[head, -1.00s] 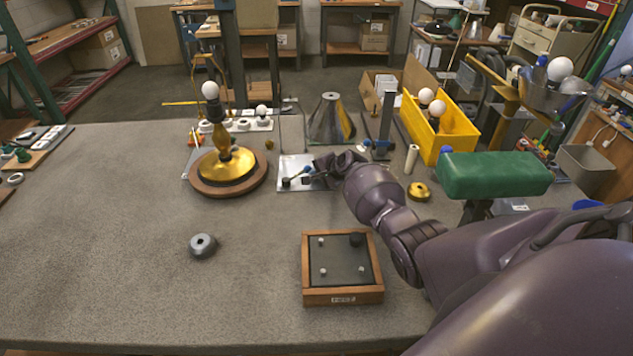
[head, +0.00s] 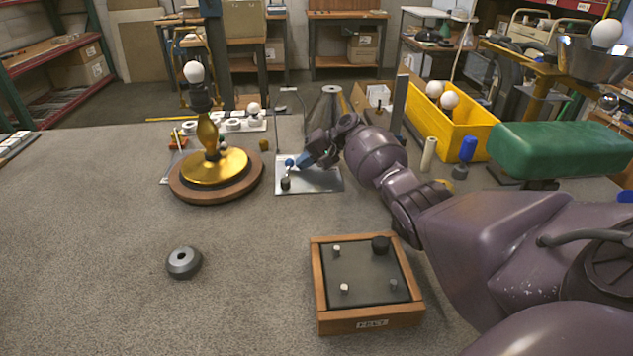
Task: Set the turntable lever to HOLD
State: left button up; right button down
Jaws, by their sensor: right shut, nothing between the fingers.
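The turntable (head: 190,192), a round wooden base, carries a brass lamp body (head: 215,165) with a white bulb on top, at the left of the bench. To its right lies a bright metal plate (head: 325,182). A dark knob (head: 286,184) stands at the plate's near left part, and a small blue tip (head: 289,163) shows behind it. My right gripper (head: 303,160) is shut and empty, low over the far part of the plate. Whether it touches the blue tip or a lever is too small to tell. I cannot read any HOLD mark. My left gripper is out of view.
A wooden box with a dark inset (head: 365,275) stands at the front, and a grey ring-shaped part (head: 184,262) lies left of it. A yellow bin (head: 470,135) and a green padded block (head: 560,150) are at right. The front left bench is clear.

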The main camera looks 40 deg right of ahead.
jog(key=shift+w+a+f+n, duration=0.1)
jog(key=shift+w+f+n, duration=0.15)
jog(key=shift+w+n, duration=0.05)
jog(key=shift+w+a+r+b, duration=0.2)
jog(key=shift+w+b, duration=0.05)
jog(key=shift+b, duration=0.1)
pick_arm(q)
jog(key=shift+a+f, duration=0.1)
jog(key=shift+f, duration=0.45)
pick_arm(e)
jog(key=shift+w+a+r, duration=0.1)
jog(key=shift+w+r, duration=0.1)
jog(key=shift+r, duration=0.1)
jog(key=shift+r, duration=0.15)
jog(key=p+v, duration=0.1)
jog(key=v, duration=0.5)
jog(key=shift+s+d+r, duration=0.2)
jog(key=shift+s+d, duration=0.15)
jog(key=shift+d, duration=0.25)
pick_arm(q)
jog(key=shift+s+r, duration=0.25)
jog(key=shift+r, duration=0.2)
pick_arm(e)
jog(key=shift+f, duration=0.1)
